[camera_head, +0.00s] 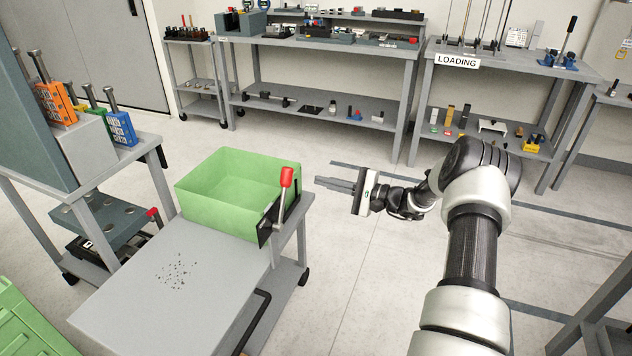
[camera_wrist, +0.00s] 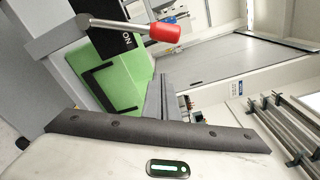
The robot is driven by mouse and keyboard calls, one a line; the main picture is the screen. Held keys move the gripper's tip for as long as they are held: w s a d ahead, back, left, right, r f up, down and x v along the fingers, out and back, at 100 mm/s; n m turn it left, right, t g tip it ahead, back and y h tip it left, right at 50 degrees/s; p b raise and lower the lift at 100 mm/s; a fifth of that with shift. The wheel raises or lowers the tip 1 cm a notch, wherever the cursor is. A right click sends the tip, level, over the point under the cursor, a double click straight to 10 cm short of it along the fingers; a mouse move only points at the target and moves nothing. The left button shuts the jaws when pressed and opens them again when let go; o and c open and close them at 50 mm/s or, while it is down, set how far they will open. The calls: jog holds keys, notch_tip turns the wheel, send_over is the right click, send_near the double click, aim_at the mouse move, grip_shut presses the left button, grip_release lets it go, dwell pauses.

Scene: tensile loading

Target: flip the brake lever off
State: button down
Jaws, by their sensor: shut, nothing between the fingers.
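The brake lever has a red grip (camera_head: 286,177) on a metal rod, and stands nearly upright on a dark bracket at the right edge of the grey cart (camera_head: 190,285). In the wrist view the red grip (camera_wrist: 165,33) and rod lie across the top left, beside a black plate marked "ON" (camera_wrist: 126,40). My gripper (camera_head: 320,182) is shut and empty. It is to the right of the lever, with its fingers pointing left towards it and a gap between. In the wrist view my fingers (camera_wrist: 162,98) are together, below the red grip.
A green bin (camera_head: 225,205) stands on the cart right behind the lever. Another cart (camera_head: 120,165) at the left carries coloured blocks and has a red-tipped lever (camera_head: 152,213) low down. Benches, one labelled "LOADING" (camera_head: 458,62), line the back. Open floor lies around my gripper.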

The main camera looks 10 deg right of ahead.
aim_at(283, 198)
jog(key=w+a+r+b, duration=0.1)
jog(key=w+a, duration=0.1)
jog(key=a, duration=0.5)
jog(key=shift+a+r, duration=0.3)
jog(key=shift+a, duration=0.05)
